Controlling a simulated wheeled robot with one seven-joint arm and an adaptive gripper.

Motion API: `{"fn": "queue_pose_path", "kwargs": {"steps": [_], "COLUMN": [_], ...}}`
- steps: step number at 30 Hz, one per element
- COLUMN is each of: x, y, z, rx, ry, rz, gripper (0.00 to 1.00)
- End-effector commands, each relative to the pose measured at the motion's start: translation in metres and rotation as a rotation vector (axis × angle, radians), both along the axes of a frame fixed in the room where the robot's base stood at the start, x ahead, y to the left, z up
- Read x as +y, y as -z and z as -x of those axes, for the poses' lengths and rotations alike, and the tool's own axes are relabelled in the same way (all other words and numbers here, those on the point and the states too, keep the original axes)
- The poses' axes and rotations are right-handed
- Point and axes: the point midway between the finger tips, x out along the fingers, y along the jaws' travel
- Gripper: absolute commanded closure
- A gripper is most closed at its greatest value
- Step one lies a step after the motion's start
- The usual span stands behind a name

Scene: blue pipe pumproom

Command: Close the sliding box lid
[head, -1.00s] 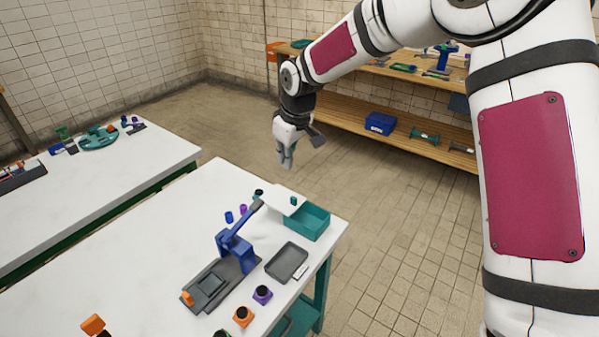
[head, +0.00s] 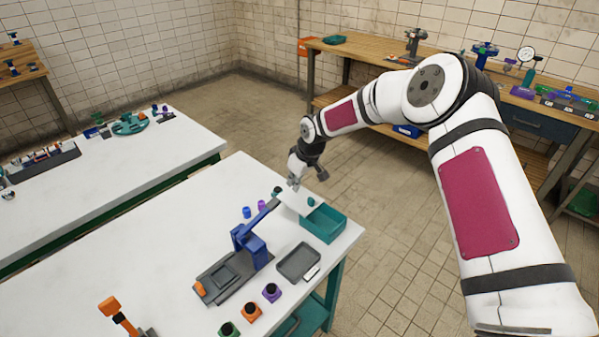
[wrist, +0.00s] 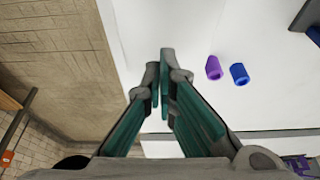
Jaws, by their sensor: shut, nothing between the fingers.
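The teal box (head: 323,226) stands near the far right corner of the white table, its inside largely uncovered. Its pale sliding lid (head: 294,201) juts out from the box's far left side and bears a small teal knob (head: 311,201). My gripper (head: 295,186) is just beyond the lid's far left end, with fingers pointing down. Its fingers (wrist: 164,82) are together and empty in the wrist view. I cannot tell whether the fingertips touch the lid. The box and the knob cannot be made out in the wrist view.
A blue lever press (head: 248,245) stands left of the box, its handle reaching near the lid. A grey tray (head: 299,262) lies in front. Purple (wrist: 213,67) and blue (wrist: 239,74) cylinders stand near the lid. Floor is open right of the table (head: 190,215).

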Motion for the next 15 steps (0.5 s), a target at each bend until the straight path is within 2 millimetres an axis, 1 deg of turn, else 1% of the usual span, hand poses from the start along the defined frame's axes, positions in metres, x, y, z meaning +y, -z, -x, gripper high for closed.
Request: {"fn": "queue_pose_path", "kwargs": {"steps": [3,6,10,15], "x": [-0.015,-0.023,-0.029,-0.032], "y": [-0.003,-0.003,-0.002,-0.001], "z": [0.013,0.020,0.024,0.025], "rx": [0.002,0.000,0.000,0.000], "ry": [0.004,0.001,0.001,0.001], "rz": [0.000,0.000,-0.001,-0.001], "gripper": [1.00,1.00,1.00,1.00]}}
